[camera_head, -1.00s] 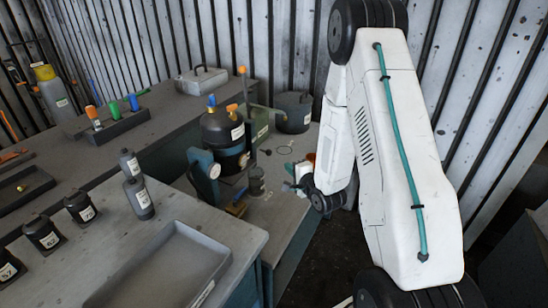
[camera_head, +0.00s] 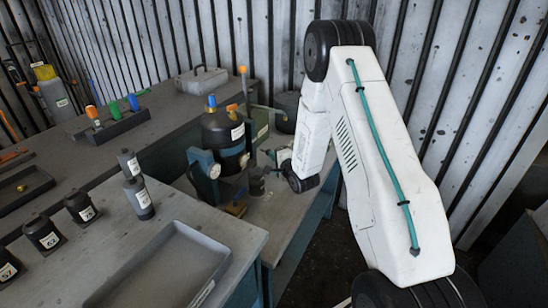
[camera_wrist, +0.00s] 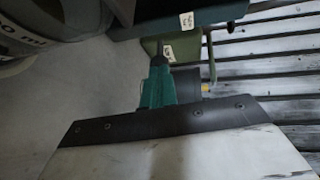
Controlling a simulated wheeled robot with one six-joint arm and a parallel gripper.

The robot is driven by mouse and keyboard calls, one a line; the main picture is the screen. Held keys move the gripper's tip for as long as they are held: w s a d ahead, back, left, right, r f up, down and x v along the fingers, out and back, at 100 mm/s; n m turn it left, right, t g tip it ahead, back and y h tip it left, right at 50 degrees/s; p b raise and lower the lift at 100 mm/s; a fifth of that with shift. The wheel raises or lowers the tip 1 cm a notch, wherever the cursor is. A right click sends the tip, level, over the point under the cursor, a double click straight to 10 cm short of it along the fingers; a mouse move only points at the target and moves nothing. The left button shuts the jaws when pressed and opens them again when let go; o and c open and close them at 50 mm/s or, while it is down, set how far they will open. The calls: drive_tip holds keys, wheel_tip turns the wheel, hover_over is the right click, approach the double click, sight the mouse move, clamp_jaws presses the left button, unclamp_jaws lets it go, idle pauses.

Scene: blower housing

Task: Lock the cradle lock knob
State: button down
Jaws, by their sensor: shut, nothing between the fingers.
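The dark blower housing (camera_head: 222,132) stands upright in a teal cradle (camera_head: 203,165) on the far bench. A pale round disc (camera_head: 214,171) shows on the cradle's near face. I cannot tell which part is the lock knob. My gripper (camera_wrist: 158,62) has teal fingers, shut and empty, in the middle of the wrist view. A teal part with a white label (camera_wrist: 187,20) lies beyond the fingertips in the wrist view. I see no clear contact with it.
A large grey rounded thing with lettering (camera_wrist: 40,32) is at the wrist view's upper left. A dark pot (camera_head: 287,108) stands behind my wrist. A grey tray (camera_head: 168,270) and several dark bottles are on the near bench. A ribbed metal wall closes the back.

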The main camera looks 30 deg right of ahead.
drive_tip(key=shift+w+a, duration=0.8)
drive_tip(key=shift+w, duration=0.35)
drive_tip(key=shift+w+r, duration=0.15)
drive_tip(key=shift+a, duration=0.1)
approach(267, 154)
drive_tip(key=s, duration=0.2)
drive_tip(key=s+r, duration=0.1)
drive_tip(key=s, duration=0.2)
drive_tip(key=shift+s+a+r, duration=0.15)
drive_tip(key=shift+a+r, duration=0.05)
drive_tip(key=shift+r, duration=0.05)
